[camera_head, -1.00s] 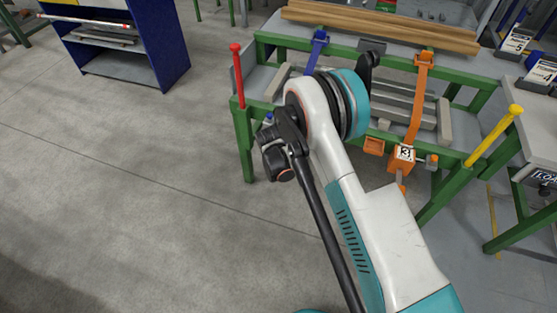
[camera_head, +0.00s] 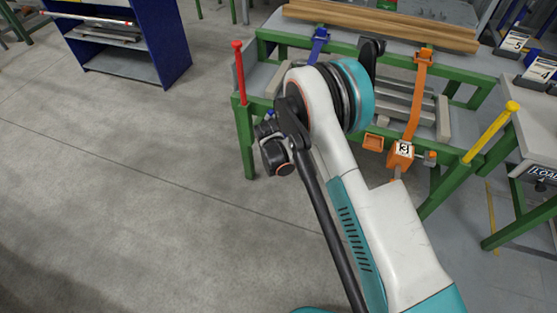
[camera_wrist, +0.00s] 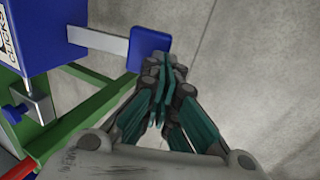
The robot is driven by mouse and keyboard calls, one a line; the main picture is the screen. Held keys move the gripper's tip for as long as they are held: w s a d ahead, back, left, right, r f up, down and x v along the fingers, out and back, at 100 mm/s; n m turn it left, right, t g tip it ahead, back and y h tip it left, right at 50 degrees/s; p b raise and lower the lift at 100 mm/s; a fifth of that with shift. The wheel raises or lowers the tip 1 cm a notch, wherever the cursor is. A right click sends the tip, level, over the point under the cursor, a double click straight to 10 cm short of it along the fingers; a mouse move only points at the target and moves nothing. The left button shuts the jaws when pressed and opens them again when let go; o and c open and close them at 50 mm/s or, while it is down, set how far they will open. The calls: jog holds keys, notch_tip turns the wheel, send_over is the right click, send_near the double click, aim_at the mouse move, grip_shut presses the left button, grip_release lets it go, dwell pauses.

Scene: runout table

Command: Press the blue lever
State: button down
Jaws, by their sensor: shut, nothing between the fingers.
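The blue lever shows in the wrist view as a grey bar with a blue end pad (camera_wrist: 149,50), sticking out of a blue box (camera_wrist: 52,30) with partly cut-off lettering. My gripper (camera_wrist: 165,72) has its fingers together and empty, right beside the pad's lower right corner. I cannot tell whether the fingertips touch the pad. In the head view my arm hides the lever's pad and my fingertips.
Wooden planks (camera_head: 380,25) lie at the back.

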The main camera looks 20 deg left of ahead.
jog(key=s+p+v, duration=0.1)
jog(key=p+v, duration=0.2)
jog(key=v, duration=0.7)
jog(key=shift+s+f, duration=0.3)
jog(key=shift+s, duration=0.1)
jog(key=shift+a, duration=0.1)
